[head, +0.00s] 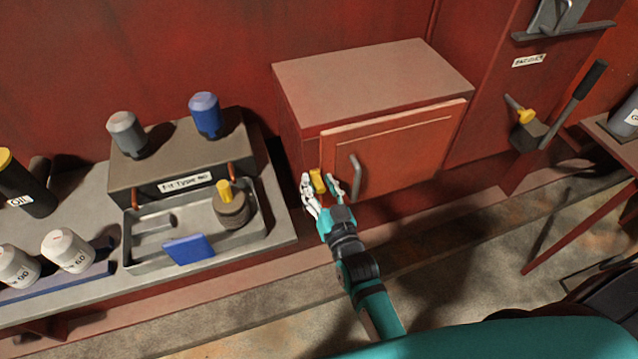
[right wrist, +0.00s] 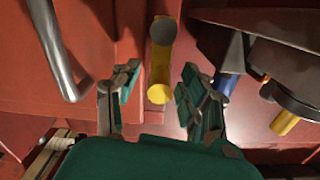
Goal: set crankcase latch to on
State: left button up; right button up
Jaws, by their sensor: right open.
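A small yellow-handled latch (head: 318,181) sits at the left front edge of the red crankcase box, beside its door (head: 400,150). In the right wrist view the latch (right wrist: 160,70) is a yellow bar with a dark grey round end, pointing roughly up and down in the picture. My right gripper (head: 321,187) is open at the latch. In the right wrist view its fingers (right wrist: 158,92) stand on both sides of the yellow bar, with gaps visible. The door looks slightly ajar. My left gripper is not in view.
A grey door handle (head: 355,176) is close to my right gripper's right side; it also shows in the wrist view (right wrist: 58,50). A metal tray (head: 150,262) with a yellow-topped part is left. A black lever (head: 575,100) is on the right wall.

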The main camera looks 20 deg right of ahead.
jog(key=shift+c, duration=0.3)
grip_shut()
